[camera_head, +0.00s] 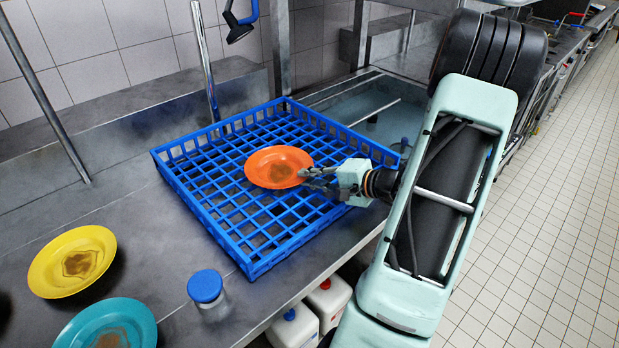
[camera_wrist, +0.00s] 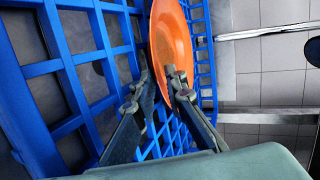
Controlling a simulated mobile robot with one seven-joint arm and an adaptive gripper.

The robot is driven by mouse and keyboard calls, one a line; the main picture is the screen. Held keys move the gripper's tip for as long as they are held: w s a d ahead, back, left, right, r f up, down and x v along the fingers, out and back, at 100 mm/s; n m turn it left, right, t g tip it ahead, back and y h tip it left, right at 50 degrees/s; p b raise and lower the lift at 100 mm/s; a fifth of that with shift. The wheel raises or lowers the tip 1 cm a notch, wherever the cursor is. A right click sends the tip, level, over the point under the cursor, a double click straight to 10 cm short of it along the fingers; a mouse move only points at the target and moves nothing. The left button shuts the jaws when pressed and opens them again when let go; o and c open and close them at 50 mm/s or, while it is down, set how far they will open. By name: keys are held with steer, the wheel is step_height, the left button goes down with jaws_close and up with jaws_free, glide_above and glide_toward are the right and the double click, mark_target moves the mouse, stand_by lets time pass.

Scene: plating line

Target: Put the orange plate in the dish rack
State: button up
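The orange plate (camera_head: 279,166) has a brown stain and is over the middle of the blue dish rack (camera_head: 245,265) in the head view. It also shows in the wrist view (camera_wrist: 172,35), seen at a slant. My gripper (camera_head: 312,178) reaches in from the right at the plate's right edge. In the wrist view my fingers (camera_wrist: 160,82) lie on either side of the plate's rim and appear shut on it. I cannot tell whether the plate's underside touches the rack's grid.
A yellow plate (camera_head: 72,262) and a teal plate (camera_head: 108,326) lie on the steel counter at the left. A jar with a blue lid (camera_head: 206,287) stands near the rack's front corner. A sink (camera_head: 360,105) lies behind the rack. White bottles (camera_head: 328,298) stand below the counter edge.

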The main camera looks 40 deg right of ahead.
steer(key=shift+s+d+r+p, duration=0.1)
steer(key=shift+s+r+p, duration=0.05)
steer(key=shift+r+p, duration=0.25)
steer(key=b+v, duration=0.1)
steer(key=v, duration=1)
steer(key=shift+s, duration=0.2)
steer(key=shift+s+d, duration=0.1)
steer(key=shift+f, duration=0.1)
